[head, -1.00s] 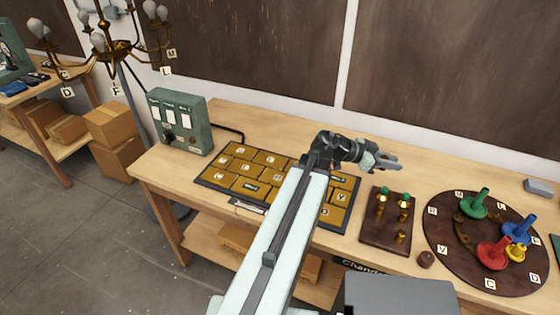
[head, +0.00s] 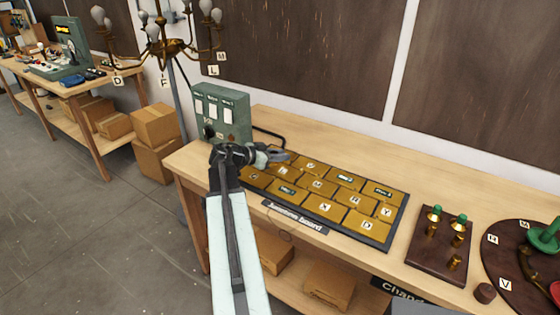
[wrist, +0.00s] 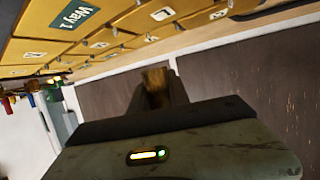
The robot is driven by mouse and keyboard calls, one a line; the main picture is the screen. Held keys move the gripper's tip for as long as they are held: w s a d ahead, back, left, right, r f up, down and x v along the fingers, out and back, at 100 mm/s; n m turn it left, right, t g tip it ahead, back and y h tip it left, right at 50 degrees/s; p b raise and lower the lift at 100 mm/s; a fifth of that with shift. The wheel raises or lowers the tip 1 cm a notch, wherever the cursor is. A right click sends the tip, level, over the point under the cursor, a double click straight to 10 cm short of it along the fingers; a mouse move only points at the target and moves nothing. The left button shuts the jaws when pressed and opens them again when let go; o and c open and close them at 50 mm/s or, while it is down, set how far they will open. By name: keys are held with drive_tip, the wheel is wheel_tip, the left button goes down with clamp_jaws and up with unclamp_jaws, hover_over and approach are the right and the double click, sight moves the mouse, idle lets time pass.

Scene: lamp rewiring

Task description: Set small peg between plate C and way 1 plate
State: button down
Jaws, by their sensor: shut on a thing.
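My gripper (head: 281,156) is above the far left part of the jumper board (head: 391,238). In the wrist view its jaws (wrist: 158,92) are shut on a small brass-coloured peg (wrist: 155,77), mostly hidden between them. In the head view the peg cannot be made out. The board carries rows of brass plates with small labels. The way 1 plate (wrist: 48,22) shows with its green label at the upper left of the wrist view. I cannot make out plate C; my gripper and arm hide part of the board.
A green box with switches (head: 222,115) stands close behind my gripper. A dark peg block (head: 437,257) with brass and green-topped pegs is right of the board. A round dark board (head: 503,262) lies farther right. A brass chandelier (head: 170,48) hangs at left.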

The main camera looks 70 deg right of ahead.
sight(280, 177)
drive_tip(key=shift+f+b, duration=3.35)
drive_tip(key=shift+f, duration=0.05)
drive_tip(key=shift+f+b, duration=0.6)
drive_tip(key=c, duration=1.2)
unclamp_jaws()
drive_tip(key=shift+o, duration=0.2)
drive_tip(key=p+v, duration=0.2)
drive_tip(key=v, duration=0.6)
drive_tip(key=shift+d+p, duration=0.1)
drive_tip(key=shift+p, duration=0.3)
